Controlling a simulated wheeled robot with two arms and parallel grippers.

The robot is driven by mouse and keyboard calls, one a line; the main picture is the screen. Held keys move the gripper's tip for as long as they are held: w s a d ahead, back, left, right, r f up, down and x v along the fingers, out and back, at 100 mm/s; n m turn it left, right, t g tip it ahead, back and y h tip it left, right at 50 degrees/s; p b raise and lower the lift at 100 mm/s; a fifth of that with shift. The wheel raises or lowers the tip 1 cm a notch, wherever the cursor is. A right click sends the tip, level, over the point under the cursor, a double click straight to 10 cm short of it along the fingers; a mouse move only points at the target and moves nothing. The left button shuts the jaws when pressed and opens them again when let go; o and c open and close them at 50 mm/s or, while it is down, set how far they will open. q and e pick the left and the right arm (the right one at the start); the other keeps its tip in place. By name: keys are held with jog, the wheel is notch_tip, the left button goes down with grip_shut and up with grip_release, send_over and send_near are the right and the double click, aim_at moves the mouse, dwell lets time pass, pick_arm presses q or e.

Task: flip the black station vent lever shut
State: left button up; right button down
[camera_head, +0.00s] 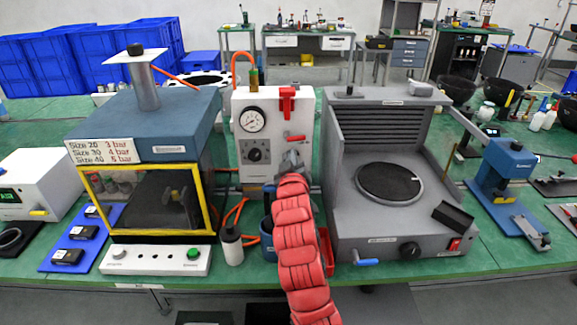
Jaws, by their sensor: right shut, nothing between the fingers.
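A white regulator panel (241,108) stands in the middle of the bench, with a round gauge (252,119) and a black knob (255,155). A red handle (288,101) hangs at its top right, and a short red lever (295,137) lies nearly level below it. I cannot tell which part is the black station vent lever. My right gripper (292,155), on the red-sleeved arm, is shut and empty at the panel's lower right, just under the red lever. I cannot tell whether it touches the panel. It hides part of the panel. My left gripper is out of view.
A blue-topped chamber (150,125) with a yellow-framed window stands left. A grey station (345,220) with a round black plate (389,182) and blue front lever (367,262) stands close on the right. A small bottle (231,246) and orange hoses crowd the gap left of my arm.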

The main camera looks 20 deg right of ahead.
jog(key=shift+s+d+f+m+b, duration=0.1)
jog(key=shift+d+f+m+b, duration=0.15)
jog(key=shift+m+b, duration=0.55)
jog(key=shift+s+d+f+m+b, duration=0.1)
jog(key=shift+d+f+m+b, duration=0.1)
jog(key=shift+m+b, duration=0.6)
jog(key=shift+r, duration=0.1)
jog(key=shift+s+a, duration=0.15)
jog(key=shift+s, duration=0.2)
jog(key=p+v, duration=1.4)
jog(key=v, duration=0.2)
jog(key=shift+s, duration=0.3)
jog(key=shift+w+r, duration=0.1)
jog(key=shift+r, duration=0.05)
